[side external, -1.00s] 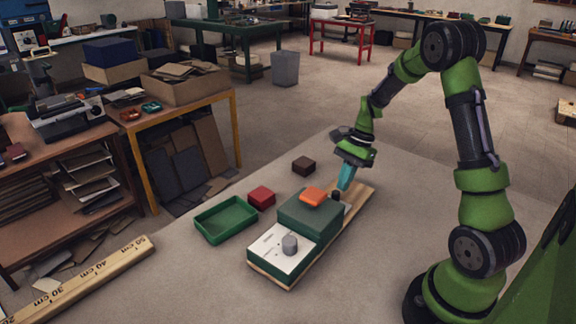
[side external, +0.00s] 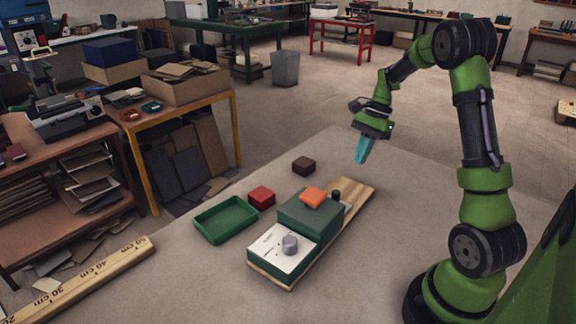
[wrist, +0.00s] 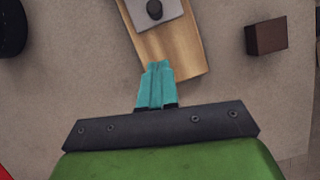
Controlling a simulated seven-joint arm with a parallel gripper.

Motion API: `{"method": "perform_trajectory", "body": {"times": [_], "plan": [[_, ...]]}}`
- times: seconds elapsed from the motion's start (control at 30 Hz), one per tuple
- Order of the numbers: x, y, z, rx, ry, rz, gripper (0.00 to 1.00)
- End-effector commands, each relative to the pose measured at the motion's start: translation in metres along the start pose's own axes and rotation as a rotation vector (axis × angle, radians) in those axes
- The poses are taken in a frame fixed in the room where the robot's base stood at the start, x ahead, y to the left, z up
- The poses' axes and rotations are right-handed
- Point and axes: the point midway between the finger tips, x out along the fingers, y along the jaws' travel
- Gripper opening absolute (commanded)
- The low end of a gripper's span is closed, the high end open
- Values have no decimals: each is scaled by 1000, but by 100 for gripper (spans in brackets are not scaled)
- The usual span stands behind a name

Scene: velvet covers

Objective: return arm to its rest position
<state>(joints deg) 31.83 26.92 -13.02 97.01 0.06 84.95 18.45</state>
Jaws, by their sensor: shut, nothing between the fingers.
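My gripper (side external: 362,152) has teal fingers, shut and empty. It hangs in the air above the far right end of a wooden board (side external: 355,196), clear of everything. In the wrist view its closed fingers (wrist: 156,84) point toward the end of the board (wrist: 178,50). The board carries a device with a white panel (side external: 280,248) and grey knob (side external: 290,243), a green block (side external: 305,221) with an orange piece (side external: 313,197) on top, and a dark knob (side external: 336,195), which also shows in the wrist view (wrist: 155,9).
A green tray (side external: 225,222), a red block (side external: 262,196) and a dark brown block (side external: 304,166) lie left of and behind the board. The brown block also shows in the wrist view (wrist: 266,37). A wooden ruler (side external: 90,277) lies at front left. The table's right side is clear.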

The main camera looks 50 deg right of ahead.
Motion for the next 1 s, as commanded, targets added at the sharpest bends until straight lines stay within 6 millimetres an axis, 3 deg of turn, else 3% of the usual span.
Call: {"method": "perform_trajectory", "body": {"times": [0.1, 0.23, 0.33, 0.47, 0.57, 0.77, 1.0], "plan": [[-21, 0, -1, 1, 3, -3, 0], [-34, 0, -1, 1, 2, -2, 0], [-37, -1, -4, -26, 19, -7, 0], [-26, 9, -2, -129, 62, -7, 0], [-28, 15, 26, -284, 116, -36, 0], [-32, 34, 103, -640, 237, -116, 0], [-30, 79, 193, -1077, 388, -243, 0]]}}
